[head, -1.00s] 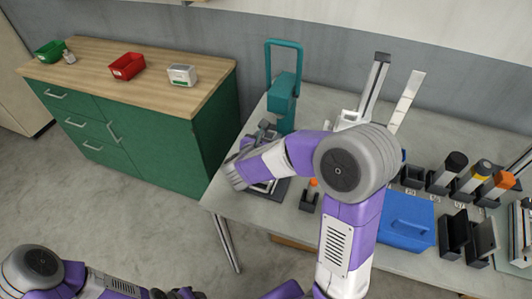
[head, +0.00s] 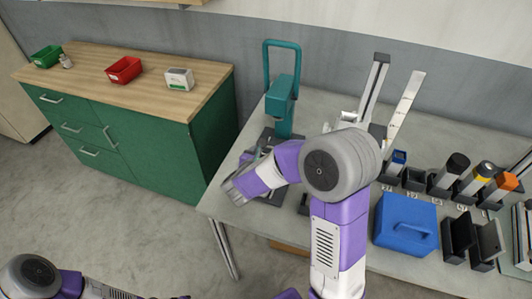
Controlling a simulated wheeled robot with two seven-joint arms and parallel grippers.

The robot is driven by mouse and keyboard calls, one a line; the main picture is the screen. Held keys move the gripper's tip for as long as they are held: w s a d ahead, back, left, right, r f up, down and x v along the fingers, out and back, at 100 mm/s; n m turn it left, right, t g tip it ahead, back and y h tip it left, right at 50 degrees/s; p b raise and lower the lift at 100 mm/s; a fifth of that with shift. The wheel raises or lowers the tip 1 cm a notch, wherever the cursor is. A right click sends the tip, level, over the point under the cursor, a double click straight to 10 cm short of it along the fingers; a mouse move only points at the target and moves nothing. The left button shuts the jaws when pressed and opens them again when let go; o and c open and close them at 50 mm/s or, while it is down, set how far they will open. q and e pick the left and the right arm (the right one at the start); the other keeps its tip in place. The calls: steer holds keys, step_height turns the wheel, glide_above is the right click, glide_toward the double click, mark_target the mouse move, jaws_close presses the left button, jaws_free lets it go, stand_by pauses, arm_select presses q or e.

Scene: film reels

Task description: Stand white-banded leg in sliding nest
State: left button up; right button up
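A teal press (head: 281,95) with a tall loop handle stands at the left end of the grey table. A dark base (head: 276,196) shows at its foot, partly covered by my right wrist. I cannot make out the sliding nest clearly there. My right gripper (head: 258,154) is at the press's foot, under its head, mostly hidden by my own wrist. Whether its fingers are open or shut does not show. I cannot pick out a white-banded leg; it may be hidden behind my arm. My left arm is low at the left edge, its gripper out of the picture.
Dark holders at the right hold pieces with blue (head: 398,157), black (head: 457,162), yellow (head: 485,168) and orange (head: 507,181) tops. A blue case (head: 405,222) lies in front. A small dark block (head: 304,203) is partly behind my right arm. A green cabinet (head: 150,130) stands left, across a floor gap.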

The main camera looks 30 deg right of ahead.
steer(key=shift+r, duration=0.1)
steer(key=shift+r+p, duration=0.2)
steer(key=shift+p, duration=0.1)
steer(key=p+v, duration=0.1)
steer(key=v, duration=1.1)
steer(key=shift+f+p, duration=0.1)
steer(key=shift+p, duration=0.2)
